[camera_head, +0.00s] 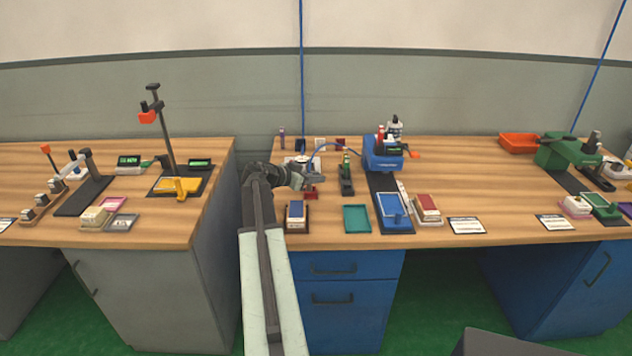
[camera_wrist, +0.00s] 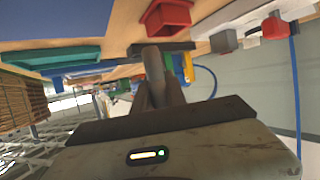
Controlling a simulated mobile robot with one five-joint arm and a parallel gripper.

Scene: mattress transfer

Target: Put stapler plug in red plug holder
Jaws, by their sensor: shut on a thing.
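The blue stapler (camera_head: 383,152) stands on the middle desk. A thin blue cable (camera_head: 325,148) arcs from it toward my gripper (camera_head: 297,180). In the wrist view the cable (camera_wrist: 212,75) loops behind the fingers. My gripper (camera_wrist: 155,80) is shut on a grey, rounded piece (camera_wrist: 154,62), which appears to be the stapler plug; the fingers partly hide it. The red plug holder (camera_head: 310,192) sits on the desk just right of and below my gripper. In the wrist view the open red holder (camera_wrist: 165,17) lies just beyond the fingertips, apart from the held piece.
A dark stamp pad (camera_head: 297,214) and a green tray (camera_head: 357,218) lie near the desk's front edge. A dark device (camera_head: 346,178) stands between holder and stapler. A blue cord (camera_head: 302,75) hangs down behind the gripper. The left desk (camera_head: 130,228) stands across a narrow gap.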

